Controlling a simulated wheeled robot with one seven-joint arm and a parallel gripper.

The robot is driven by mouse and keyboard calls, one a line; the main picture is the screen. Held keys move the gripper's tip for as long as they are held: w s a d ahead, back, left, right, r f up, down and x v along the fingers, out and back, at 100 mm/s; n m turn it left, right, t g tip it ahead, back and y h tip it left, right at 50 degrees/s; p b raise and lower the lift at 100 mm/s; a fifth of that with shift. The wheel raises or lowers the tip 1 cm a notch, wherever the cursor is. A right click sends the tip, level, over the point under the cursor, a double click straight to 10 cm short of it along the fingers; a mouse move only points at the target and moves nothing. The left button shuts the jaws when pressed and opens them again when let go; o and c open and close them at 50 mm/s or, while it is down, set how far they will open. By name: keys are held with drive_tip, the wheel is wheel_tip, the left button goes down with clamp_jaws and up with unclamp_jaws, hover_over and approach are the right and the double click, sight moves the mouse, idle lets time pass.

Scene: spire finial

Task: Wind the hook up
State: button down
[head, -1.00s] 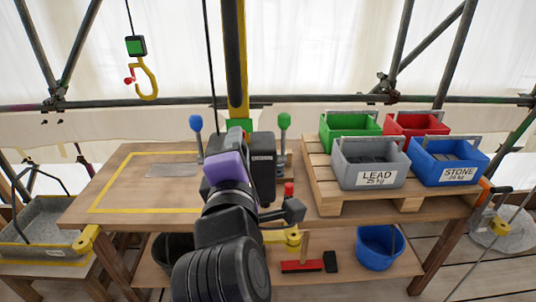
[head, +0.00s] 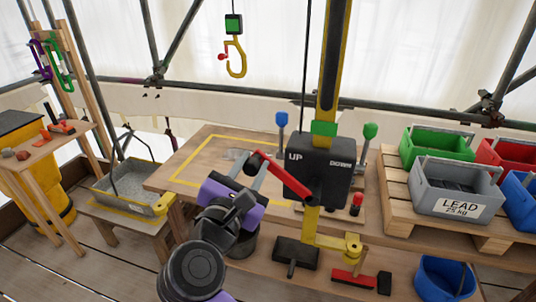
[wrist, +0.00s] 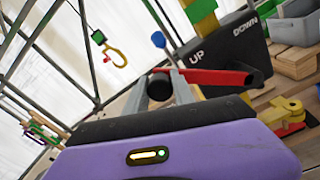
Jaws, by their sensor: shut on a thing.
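The yellow hook (head: 238,60) with a red latch hangs under a green and black block (head: 234,24) at upper left of centre; it also shows in the wrist view (wrist: 116,56). The black winch box (head: 318,172) is marked UP on its left and DOWN on its right. Its red crank arm (head: 279,171) points up and left, toward UP. My gripper (head: 256,170) is left of the box, shut on the black crank knob (wrist: 160,86) at the end of the red arm. The grey fingers partly hide the knob.
A blue lever (head: 282,120) and a green lever (head: 370,132) flank the yellow post. A pallet with a grey LEAD crate (head: 455,190) and other crates stands right. A yellow-outlined bench area (head: 190,165) lies left, beside a grey tray (head: 135,190).

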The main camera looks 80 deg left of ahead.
drive_tip(key=s+a+f+n+p, duration=0.1)
drive_tip(key=s+f+n, duration=0.2)
drive_tip(key=f+n, duration=0.4)
drive_tip(key=shift+f, duration=1.45)
drive_tip(key=shift+a+n, duration=0.1)
drive_tip(key=shift+n, duration=0.2)
drive_tip(key=c, duration=1.1)
unclamp_jaws()
drive_tip(key=shift+o, duration=0.2)
drive_tip(key=v, duration=0.7)
drive_tip(key=shift+s+d+b, duration=0.15)
drive_tip(key=shift+d+b, duration=0.2)
